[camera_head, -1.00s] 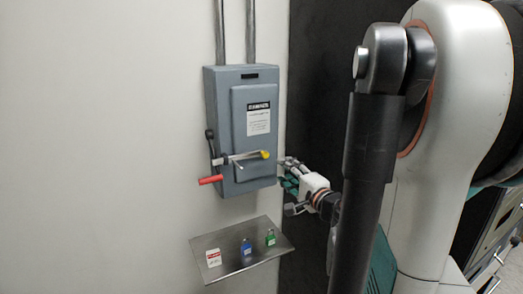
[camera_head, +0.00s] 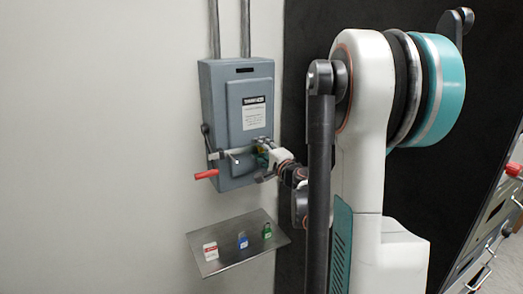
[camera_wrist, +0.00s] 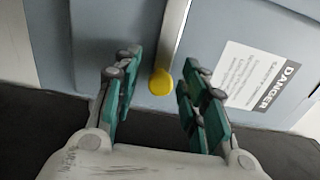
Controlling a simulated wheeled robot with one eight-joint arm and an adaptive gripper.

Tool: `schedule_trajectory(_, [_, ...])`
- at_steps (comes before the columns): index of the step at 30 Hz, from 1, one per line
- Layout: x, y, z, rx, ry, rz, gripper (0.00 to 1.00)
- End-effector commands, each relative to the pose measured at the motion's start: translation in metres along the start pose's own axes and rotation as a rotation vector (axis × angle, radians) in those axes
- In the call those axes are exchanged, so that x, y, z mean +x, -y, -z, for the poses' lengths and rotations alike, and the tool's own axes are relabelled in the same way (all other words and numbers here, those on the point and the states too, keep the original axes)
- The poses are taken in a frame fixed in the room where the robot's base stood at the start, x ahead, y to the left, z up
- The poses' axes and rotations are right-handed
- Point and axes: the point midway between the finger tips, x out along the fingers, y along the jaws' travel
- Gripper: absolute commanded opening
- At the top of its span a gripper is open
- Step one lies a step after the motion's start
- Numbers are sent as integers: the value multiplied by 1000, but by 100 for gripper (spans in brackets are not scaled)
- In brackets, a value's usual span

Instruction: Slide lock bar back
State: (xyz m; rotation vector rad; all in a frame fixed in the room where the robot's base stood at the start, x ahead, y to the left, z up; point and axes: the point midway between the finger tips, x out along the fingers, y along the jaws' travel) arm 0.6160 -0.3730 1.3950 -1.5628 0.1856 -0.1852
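The lock bar (camera_head: 228,154) is a thin pale metal bar across the front of a grey electrical box (camera_head: 206,105). In the wrist view the bar (camera_wrist: 175,32) ends in a round yellow knob (camera_wrist: 160,82). My gripper (camera_wrist: 160,63) is open, with one teal-padded finger on each side of the knob and a visible gap on both sides. In the head view my gripper (camera_head: 265,146) is at the right end of the bar, and its fingers hide most of the knob.
A red-gripped lever (camera_head: 206,174) sticks out at the box's lower left. Below, a metal shelf (camera_head: 225,262) carries a red-and-white tag (camera_head: 210,251), a blue padlock (camera_head: 242,240) and a green padlock (camera_head: 267,231). Drawers with handles (camera_head: 490,250) stand at the far right.

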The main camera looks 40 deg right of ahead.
Motion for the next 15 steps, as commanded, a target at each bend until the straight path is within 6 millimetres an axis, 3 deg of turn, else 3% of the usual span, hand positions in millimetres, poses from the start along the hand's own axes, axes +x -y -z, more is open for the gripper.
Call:
schedule_trajectory(7, [0, 0, 0, 0, 0, 0, 37])
schedule_trajectory(12, [0, 0, 0, 0, 0, 0, 0])
schedule_trajectory(15, [0, 0, 0, 0, 0, 0, 0])
